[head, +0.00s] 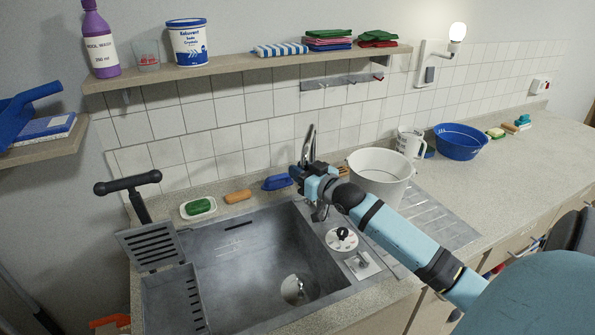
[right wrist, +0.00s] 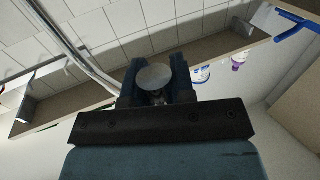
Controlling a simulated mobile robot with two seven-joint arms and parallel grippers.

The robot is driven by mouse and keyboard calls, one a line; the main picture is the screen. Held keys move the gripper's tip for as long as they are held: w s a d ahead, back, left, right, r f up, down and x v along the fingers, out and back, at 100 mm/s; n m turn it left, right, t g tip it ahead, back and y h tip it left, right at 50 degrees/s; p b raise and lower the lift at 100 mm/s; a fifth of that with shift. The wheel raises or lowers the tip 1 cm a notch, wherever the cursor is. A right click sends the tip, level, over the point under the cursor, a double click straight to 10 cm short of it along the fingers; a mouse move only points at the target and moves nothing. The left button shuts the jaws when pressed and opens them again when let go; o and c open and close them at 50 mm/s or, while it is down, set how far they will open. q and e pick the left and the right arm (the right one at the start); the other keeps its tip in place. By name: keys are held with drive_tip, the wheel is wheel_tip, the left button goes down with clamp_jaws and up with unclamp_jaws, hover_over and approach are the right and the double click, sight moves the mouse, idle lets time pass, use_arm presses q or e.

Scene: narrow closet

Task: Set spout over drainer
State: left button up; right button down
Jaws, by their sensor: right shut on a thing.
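The chrome tap spout (head: 309,142) rises in an arch behind the sink's back edge. My right gripper (head: 301,176) is at the spout, above the back right of the basin, and partly hides it. In the right wrist view its fingers (right wrist: 156,82) are shut on a pale round piece (right wrist: 154,77), which looks like the spout's end. A chrome tube (right wrist: 72,46) runs past on the left there. The ribbed drainer (head: 440,218) is right of the basin, partly behind my arm. My left gripper is not in view.
A white bucket (head: 382,181) stands on the drainer, close right of my gripper. The grey sink basin (head: 250,262) lies below left. A blue brush (head: 277,182) and a soap dish (head: 198,208) lie along the back edge. A shelf (head: 240,67) overhangs behind.

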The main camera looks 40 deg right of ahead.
drive_tip(key=shift+s+d, duration=0.35)
drive_tip(key=shift+s, duration=0.2)
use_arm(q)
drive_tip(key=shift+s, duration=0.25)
use_arm(e)
drive_tip(key=s+d+n+g+y, duration=0.2)
drive_tip(key=d+y, duration=0.3)
drive_tip(key=d, duration=0.4)
drive_tip(key=s+d+n+g+y, duration=0.2)
drive_tip(key=s+d+n+y, duration=0.3)
drive_tip(key=d, duration=0.3)
drive_tip(key=shift+d+n+y, duration=0.3)
drive_tip(key=shift+d+y, duration=0.05)
drive_tip(key=shift+y, duration=0.25)
drive_tip(key=shift+f, duration=0.1)
drive_tip(key=c, duration=1.3)
unclamp_jaws()
drive_tip(key=o, duration=0.3)
drive_tip(key=shift+s+d, duration=0.1)
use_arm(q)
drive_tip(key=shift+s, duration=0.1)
use_arm(e)
drive_tip(key=shift+o, duration=0.2)
